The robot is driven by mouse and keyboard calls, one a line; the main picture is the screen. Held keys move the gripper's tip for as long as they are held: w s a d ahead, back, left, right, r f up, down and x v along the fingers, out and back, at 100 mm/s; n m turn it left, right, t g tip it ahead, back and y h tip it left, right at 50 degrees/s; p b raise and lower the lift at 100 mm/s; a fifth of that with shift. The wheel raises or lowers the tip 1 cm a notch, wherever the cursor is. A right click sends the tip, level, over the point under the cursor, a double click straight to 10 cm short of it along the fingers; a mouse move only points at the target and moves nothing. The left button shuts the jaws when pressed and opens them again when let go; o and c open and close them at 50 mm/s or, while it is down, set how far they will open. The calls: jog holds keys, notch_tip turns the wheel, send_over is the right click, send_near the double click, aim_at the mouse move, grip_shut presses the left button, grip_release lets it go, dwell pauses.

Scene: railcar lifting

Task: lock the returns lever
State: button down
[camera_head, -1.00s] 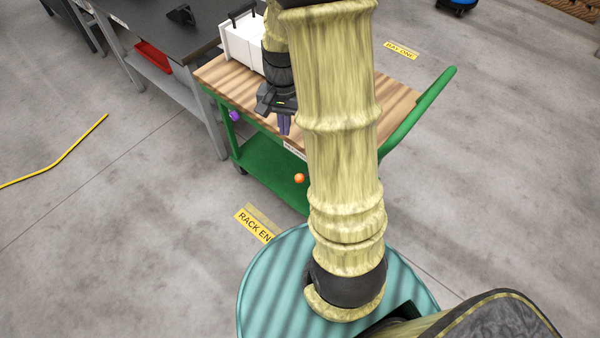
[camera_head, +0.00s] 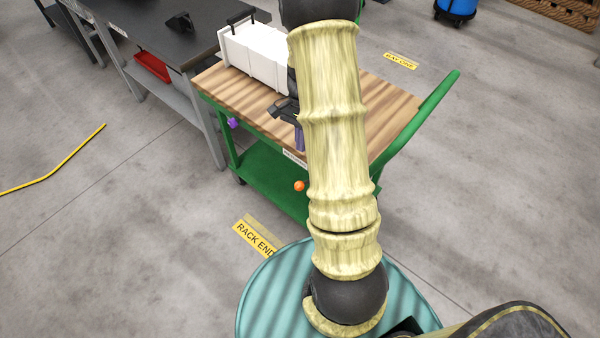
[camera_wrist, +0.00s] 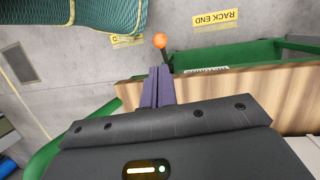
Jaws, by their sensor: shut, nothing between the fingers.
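Two ball knobs show at the green cart: an orange knob (camera_head: 299,186) below its front edge and a purple knob (camera_head: 233,123) at its left corner. The labels are too small to read, so I cannot tell which belongs to the returns lever. My gripper (camera_head: 300,147), with purple fingers, is at the cart's front edge, above the orange knob and apart from it; my arm partly covers it. In the wrist view my gripper's fingers (camera_wrist: 160,70) are together and empty, pointing towards the orange knob (camera_wrist: 160,41).
The cart's wooden top (camera_head: 385,110) bears a white case (camera_head: 255,58) with black handles. A green push handle (camera_head: 425,115) rises at its right. A dark workbench (camera_head: 170,35) stands close at the left.

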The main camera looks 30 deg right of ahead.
jog(key=x, duration=1.1)
jog(key=shift+f, duration=0.15)
